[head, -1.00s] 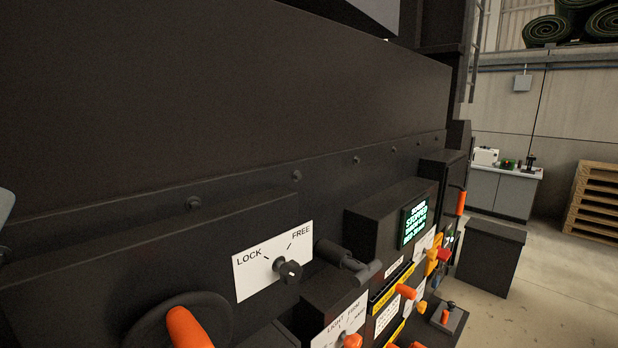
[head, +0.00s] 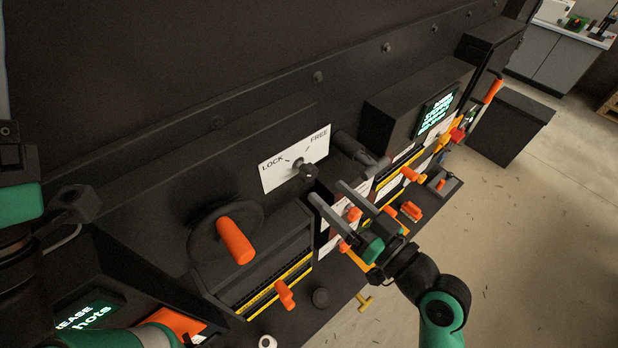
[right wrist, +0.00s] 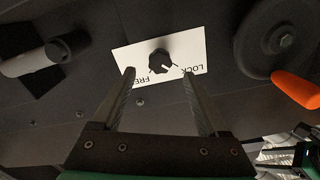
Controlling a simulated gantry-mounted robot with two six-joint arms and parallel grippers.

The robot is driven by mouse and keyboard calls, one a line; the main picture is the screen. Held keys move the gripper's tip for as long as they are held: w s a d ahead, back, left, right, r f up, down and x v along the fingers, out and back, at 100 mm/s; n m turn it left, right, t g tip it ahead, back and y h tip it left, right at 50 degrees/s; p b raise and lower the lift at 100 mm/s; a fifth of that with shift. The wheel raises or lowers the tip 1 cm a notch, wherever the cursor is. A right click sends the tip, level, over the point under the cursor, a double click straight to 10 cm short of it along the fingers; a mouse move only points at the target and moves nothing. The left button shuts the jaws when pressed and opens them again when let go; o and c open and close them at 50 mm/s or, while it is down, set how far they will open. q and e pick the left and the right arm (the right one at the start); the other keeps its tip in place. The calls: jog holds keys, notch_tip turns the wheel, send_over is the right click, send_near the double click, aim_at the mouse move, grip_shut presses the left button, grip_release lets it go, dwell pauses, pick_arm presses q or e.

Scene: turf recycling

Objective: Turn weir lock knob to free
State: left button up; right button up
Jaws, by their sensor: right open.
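The weir lock knob (head: 308,172) is a small dark round knob on a white plate (head: 280,172) marked LOCK and FREE, on the dark machine front. In the right wrist view the knob (right wrist: 161,62) shows near the upper middle, with the plate (right wrist: 130,55) upside down behind it. A small pale mark shows on the knob; its exact setting is hard to tell. My right gripper (head: 327,190) is open and empty, its fingers pointing at the panel just below and right of the knob. In the wrist view the knob appears between the finger lines, apart from both.
A dark cylindrical lever (head: 362,152) sits just right of the plate. A handwheel with an orange handle (head: 235,241) stands to the left. Several orange knobs and a green-lit screen (head: 438,113) lie to the right. Open floor (head: 530,240) is at the right.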

aim_at(312, 176)
jog(key=p+x, duration=0.1)
jog(key=x, duration=0.5)
jog(key=shift+w+a+r, duration=0.1)
jog(key=shift+w+a, duration=0.1)
jog(key=shift+w, duration=0.05)
jog(key=shift+w+a, duration=0.25)
jog(key=shift+w, duration=0.05)
grip_shut()
